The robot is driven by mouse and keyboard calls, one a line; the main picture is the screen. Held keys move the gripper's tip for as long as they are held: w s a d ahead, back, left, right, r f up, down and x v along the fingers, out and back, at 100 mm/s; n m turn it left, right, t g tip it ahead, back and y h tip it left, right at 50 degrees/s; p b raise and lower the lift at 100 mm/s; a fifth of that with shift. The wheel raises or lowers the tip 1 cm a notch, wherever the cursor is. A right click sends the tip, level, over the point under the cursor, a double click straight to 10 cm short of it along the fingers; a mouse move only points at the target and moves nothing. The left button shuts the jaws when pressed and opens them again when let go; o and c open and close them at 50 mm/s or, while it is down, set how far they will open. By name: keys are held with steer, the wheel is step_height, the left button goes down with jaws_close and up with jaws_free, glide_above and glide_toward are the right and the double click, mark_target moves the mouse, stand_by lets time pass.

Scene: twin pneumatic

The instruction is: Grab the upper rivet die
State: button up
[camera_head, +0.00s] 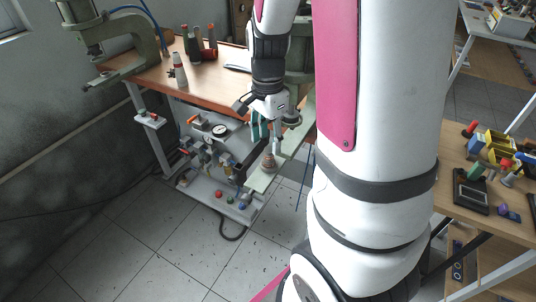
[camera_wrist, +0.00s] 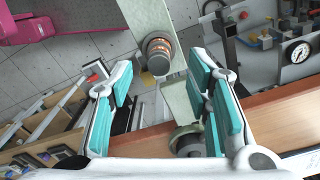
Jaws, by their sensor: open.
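My gripper (camera_head: 266,133) hangs pointing down beside a green C-shaped press at the bench's near corner. Its teal-padded fingers are wide apart and empty, as the wrist view shows (camera_wrist: 160,78). A grey round part (camera_wrist: 187,138), apparently the upper rivet die or its holder, is close to the right finger, partly hidden by it. In the head view a grey cylinder (camera_head: 291,118) shows just right of my gripper. A ringed, coppery and dark die (camera_head: 269,161) stands on the lower press arm, below my fingers; it also shows in the wrist view (camera_wrist: 157,54).
A second table (camera_head: 462,196) with bins and tools stands right. Tiled floor lies open in front.

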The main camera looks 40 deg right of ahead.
mark_target(269, 149)
step_height(269, 149, down, 5)
steer(key=shift+d+r, duration=0.1)
steer(key=shift+d, duration=0.05)
jaws_close()
